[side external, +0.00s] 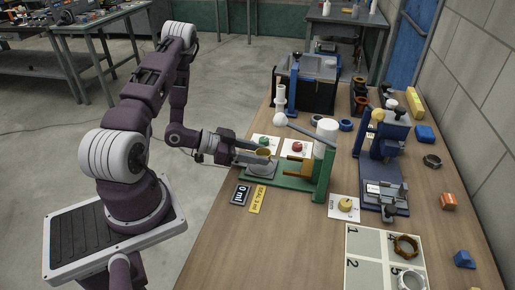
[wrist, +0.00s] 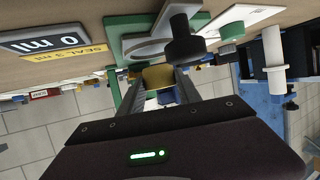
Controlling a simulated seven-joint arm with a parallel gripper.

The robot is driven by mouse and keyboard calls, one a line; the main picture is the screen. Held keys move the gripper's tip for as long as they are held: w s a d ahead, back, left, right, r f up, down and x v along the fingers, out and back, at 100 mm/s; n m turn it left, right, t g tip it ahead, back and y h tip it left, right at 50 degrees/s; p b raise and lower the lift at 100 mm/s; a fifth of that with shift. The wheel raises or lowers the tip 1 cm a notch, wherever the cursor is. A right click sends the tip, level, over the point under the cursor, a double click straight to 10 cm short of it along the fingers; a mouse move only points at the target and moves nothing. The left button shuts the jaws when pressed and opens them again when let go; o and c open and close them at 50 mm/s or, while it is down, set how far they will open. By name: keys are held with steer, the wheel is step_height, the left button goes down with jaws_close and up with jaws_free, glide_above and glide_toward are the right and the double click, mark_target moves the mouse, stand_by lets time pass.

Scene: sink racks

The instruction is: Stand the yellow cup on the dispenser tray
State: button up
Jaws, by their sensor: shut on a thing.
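My gripper (side external: 258,155) is shut on the yellow cup (side external: 264,152) at the green dispenser (side external: 322,178). The cup also shows between my finger tips in the wrist view (wrist: 158,76). In the side view the cup appears just above the round grey dispenser tray (side external: 260,172). My fingers partly hide the cup, and I cannot tell whether its base touches the tray. In the wrist view the picture is turned over, with the table at the top and the grey tray (wrist: 150,50) beyond the fingers.
A "0 ml" plate (side external: 240,194) and a yellow label strip (side external: 257,199) lie in front of the dispenser. Cards with a green piece (side external: 263,142) and a red piece (side external: 294,147) lie behind it. A blue-grey machine (side external: 383,165) stands to the right. The near-left tabletop is clear.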

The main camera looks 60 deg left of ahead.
steer(key=shift+s+f, duration=0.1)
steer(key=shift+f, duration=1.1)
stand_by(1.2)
steer(key=o, duration=1.4)
steer(key=shift+a, duration=0.1)
steer(key=v, duration=0.7)
steer(key=shift+r, duration=0.1)
